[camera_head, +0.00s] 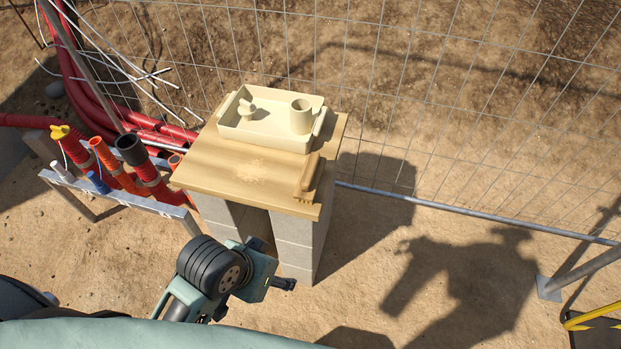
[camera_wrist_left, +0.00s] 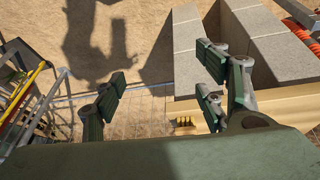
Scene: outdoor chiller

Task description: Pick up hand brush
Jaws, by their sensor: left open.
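The hand brush (camera_head: 308,177) is beige. It lies near the right edge of a wooden board (camera_head: 215,160) on grey blocks, bristles toward the near edge. In the left wrist view its bristle tips (camera_wrist_left: 184,122) show at the board's edge; the rest of it is hidden behind my gripper. My left gripper (camera_head: 284,284) is in front of the blocks, lower than the board in the picture and apart from the brush. In the left wrist view my left gripper (camera_wrist_left: 158,88) has its fingers wide apart with nothing between them. My right gripper is not in view.
A cream tray (camera_head: 265,138) with a mug (camera_head: 301,116) and a small scoop-like item (camera_head: 246,108) stands behind the brush. Red pipes (camera_head: 110,165) on a metal rack stand left. A wire fence (camera_head: 430,100) runs behind.

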